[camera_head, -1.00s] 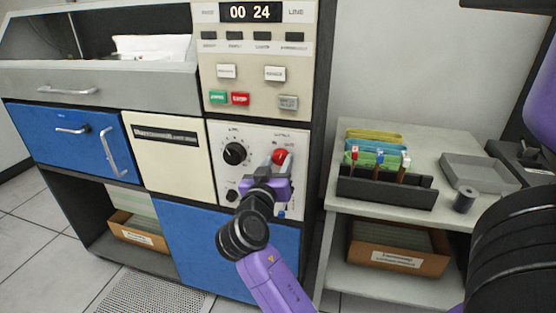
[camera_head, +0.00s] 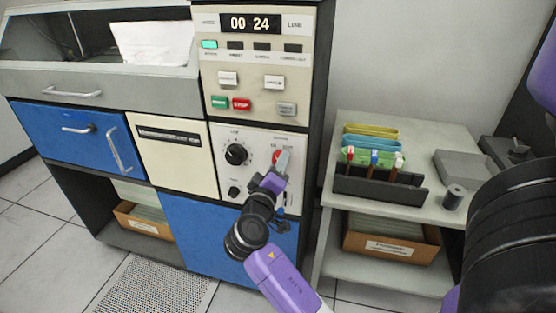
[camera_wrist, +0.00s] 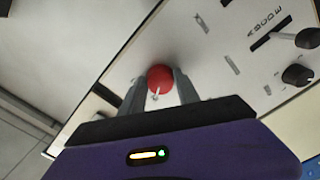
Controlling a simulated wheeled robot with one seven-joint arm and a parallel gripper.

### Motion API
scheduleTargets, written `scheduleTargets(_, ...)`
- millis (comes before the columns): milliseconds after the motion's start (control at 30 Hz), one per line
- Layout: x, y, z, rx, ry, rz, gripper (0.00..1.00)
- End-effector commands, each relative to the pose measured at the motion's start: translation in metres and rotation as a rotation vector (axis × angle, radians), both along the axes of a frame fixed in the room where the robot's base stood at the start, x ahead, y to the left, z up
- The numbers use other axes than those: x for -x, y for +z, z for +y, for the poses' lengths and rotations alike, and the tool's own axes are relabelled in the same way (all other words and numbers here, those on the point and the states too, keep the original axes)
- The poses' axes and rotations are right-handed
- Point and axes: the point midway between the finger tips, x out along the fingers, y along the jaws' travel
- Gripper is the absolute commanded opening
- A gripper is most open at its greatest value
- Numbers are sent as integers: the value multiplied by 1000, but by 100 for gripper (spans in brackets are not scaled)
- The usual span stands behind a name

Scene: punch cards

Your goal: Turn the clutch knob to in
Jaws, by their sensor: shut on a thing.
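The red clutch knob (camera_head: 277,157) is on the cream control panel (camera_head: 222,137), at its upper right. Labels beside it are too small to read for certain in the head view. In the wrist view the red knob (camera_wrist: 160,76) sits between the two grey fingers, with a pale pointer mark on its near side. My gripper (camera_head: 282,163) reaches up to the panel and is shut on the knob. It also shows from behind in the wrist view (camera_wrist: 158,88). The fingers and wrist hide part of the knob and the panel's lower right.
A large black knob (camera_head: 236,154) and a small black knob (camera_head: 234,191) are left of my gripper. Above are a display reading 00 24 (camera_head: 252,24) and a red STOP button (camera_head: 241,104). A side table (camera_head: 420,130) with a card rack (camera_head: 380,188) stands right.

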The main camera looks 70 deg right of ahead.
Motion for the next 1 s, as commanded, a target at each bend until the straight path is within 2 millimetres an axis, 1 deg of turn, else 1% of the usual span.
scheduleTargets(233,-1,0,1,3,2,53,0)
scheduleTargets(667,-1,-1,1,4,3,60,0)
scheduleTargets(700,-1,-1,1,4,3,60,46)
scheduleTargets(767,-1,-1,1,4,3,60,58)
scheduleTargets(800,-1,-1,1,4,3,59,60)
scheduleTargets(1000,0,0,0,4,1,58,60)
